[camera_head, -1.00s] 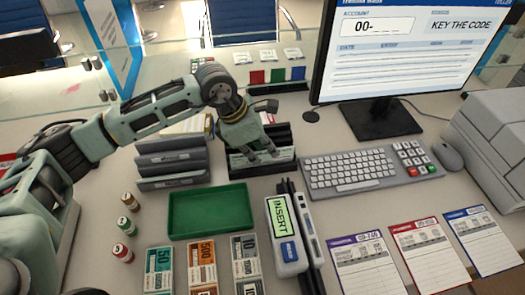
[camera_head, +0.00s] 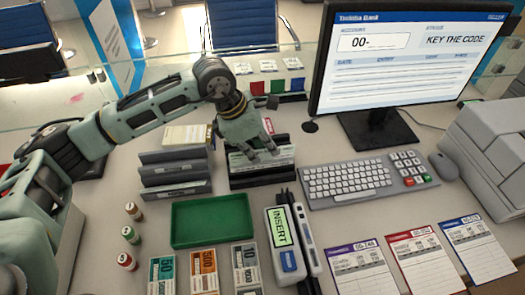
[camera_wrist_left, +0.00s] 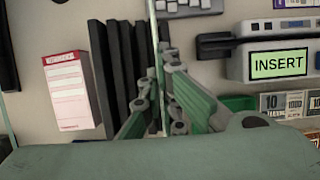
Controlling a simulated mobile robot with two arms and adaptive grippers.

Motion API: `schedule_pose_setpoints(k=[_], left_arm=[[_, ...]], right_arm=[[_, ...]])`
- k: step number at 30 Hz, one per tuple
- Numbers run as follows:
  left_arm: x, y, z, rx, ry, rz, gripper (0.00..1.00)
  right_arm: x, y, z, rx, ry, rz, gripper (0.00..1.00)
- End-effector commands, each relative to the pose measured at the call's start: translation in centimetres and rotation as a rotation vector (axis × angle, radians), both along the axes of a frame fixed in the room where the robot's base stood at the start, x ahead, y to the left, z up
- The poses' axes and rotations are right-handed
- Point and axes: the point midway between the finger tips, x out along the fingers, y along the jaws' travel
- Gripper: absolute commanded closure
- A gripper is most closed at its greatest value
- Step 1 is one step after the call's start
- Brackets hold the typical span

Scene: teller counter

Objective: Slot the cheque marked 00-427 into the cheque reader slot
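A black rack (camera_head: 262,182) with upright slots stands behind the green tray, holding a pale green cheque (camera_head: 240,160). My left gripper (camera_head: 261,152) is over the rack with its fingers down at the cheque's upper part. In the left wrist view, the cheque (camera_wrist_left: 152,35) shows edge-on as a thin pale line. The left gripper's fingertips (camera_wrist_left: 160,78) are close together on either side of it and appear to touch it. The cheque's number cannot be read. The cheque reader (camera_head: 285,245) shows INSERT on a green screen; its dark slot (camera_head: 298,240) runs along its right side. My right gripper is not in view.
The green tray (camera_head: 212,243) lies in front of the rack. Grey holders (camera_head: 175,172) stand to the left. The keyboard (camera_head: 350,177) and monitor (camera_head: 410,60), showing "00-" and KEY THE CODE, are right. Banknote stacks (camera_head: 204,270) and account slips (camera_head: 357,268) line the front.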

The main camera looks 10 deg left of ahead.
Motion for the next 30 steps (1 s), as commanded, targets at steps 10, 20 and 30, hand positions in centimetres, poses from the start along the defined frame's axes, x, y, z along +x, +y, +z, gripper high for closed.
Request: schedule_pose_setpoints(k=[10,20,30], left_arm=[[0.0,0.0,2.0,-0.001,0.000,0.000,1.00],[0.0,0.0,3.6,0.000,-0.002,-0.001,1.00],[0.0,0.0,5.3,-0.001,0.000,0.000,1.00]], right_arm=[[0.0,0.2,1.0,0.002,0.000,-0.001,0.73],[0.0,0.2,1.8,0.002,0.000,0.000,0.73],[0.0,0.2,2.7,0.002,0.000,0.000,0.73]])
